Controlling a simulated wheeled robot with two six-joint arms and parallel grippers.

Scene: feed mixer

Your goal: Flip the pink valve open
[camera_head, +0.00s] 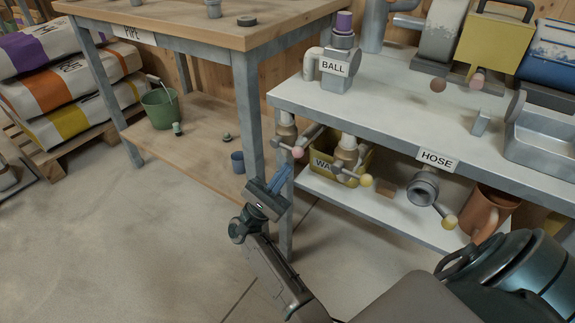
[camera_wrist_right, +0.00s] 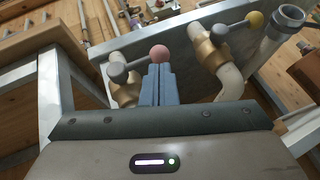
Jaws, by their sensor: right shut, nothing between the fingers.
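The pink valve shows as a pink ball knob (camera_head: 297,152) on a short grey lever, on a brass fitting under the front left of the metal bench. In the right wrist view the pink knob (camera_wrist_right: 159,52) is at the right end of the lever, with the brass body (camera_wrist_right: 127,91) to the left. My right gripper (camera_head: 285,168) is shut and empty, just below the knob. In the wrist view its blue fingers (camera_wrist_right: 159,67) point up at the knob's underside; I cannot tell whether they touch it. My left gripper is not in view.
Yellow-knobbed valves (camera_head: 366,180) and the HOSE outlet (camera_head: 423,187) are to the right. The wooden table's leg (camera_head: 247,110) stands close on the left. A yellow bin (camera_head: 330,172) and a terracotta jug (camera_head: 490,212) are on the lower shelf.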

